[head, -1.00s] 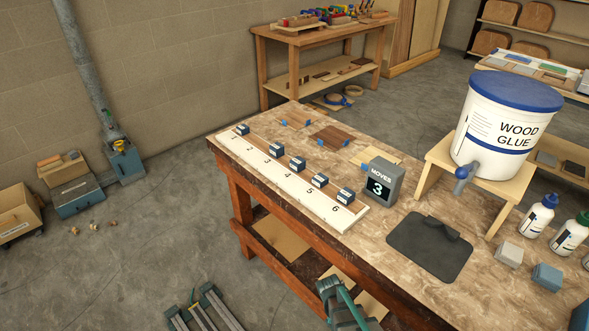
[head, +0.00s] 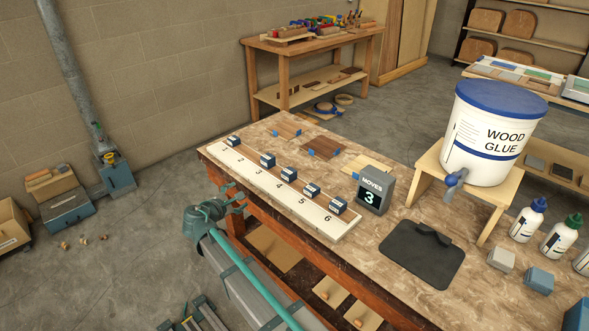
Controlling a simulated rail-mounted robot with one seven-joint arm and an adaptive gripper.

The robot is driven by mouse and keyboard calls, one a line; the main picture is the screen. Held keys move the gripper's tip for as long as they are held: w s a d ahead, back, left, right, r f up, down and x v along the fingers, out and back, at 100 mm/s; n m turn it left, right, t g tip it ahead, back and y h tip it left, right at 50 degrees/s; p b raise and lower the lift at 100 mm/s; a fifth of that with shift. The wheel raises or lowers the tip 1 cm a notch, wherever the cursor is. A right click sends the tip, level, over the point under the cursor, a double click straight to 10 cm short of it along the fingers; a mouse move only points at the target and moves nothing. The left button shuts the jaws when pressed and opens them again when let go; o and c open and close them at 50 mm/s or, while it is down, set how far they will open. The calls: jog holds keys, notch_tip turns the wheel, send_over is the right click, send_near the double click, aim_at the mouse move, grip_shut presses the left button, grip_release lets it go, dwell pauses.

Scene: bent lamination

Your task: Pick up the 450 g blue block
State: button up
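The block by number 1 (head: 233,141) is at the far end, followed by the block by number 3 (head: 267,160), the block by number 4 (head: 288,174), the block by number 5 (head: 311,190) and the block by number 6 (head: 337,205). The spot by number 2 is empty. The label print is too small to read, so I cannot tell which is 450 g. My gripper (head: 243,201) is empty beside the bench's near edge, fingers apart, touching no block.
A display (head: 374,195) reading "MOVES 3" stands right of the strip, near a dark mat (head: 422,256). A glue bucket (head: 492,135) sits on a wooden stand. A grey block (head: 501,259) and a blue-grey block (head: 540,280) lie at right. Wood pieces lie behind the strip.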

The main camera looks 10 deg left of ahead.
jog(key=d+r+n+h+p, duration=0.2)
jog(key=d+r+n+h, duration=0.15)
jog(key=r, duration=0.25)
jog(key=n+h+p, duration=0.1)
jog(key=n+h, duration=0.1)
jog(key=h, duration=0.1)
send_near(285, 174)
jog(key=shift+w+d+h, duration=0.1)
jog(key=shift+w+h, duration=0.25)
jog(key=shift+m+g, duration=0.25)
jog(key=shift+g, duration=0.05)
jog(key=p+x, duration=0.2)
jog(key=x, duration=0.8)
jog(key=shift+w, duration=0.15)
grip_shut()
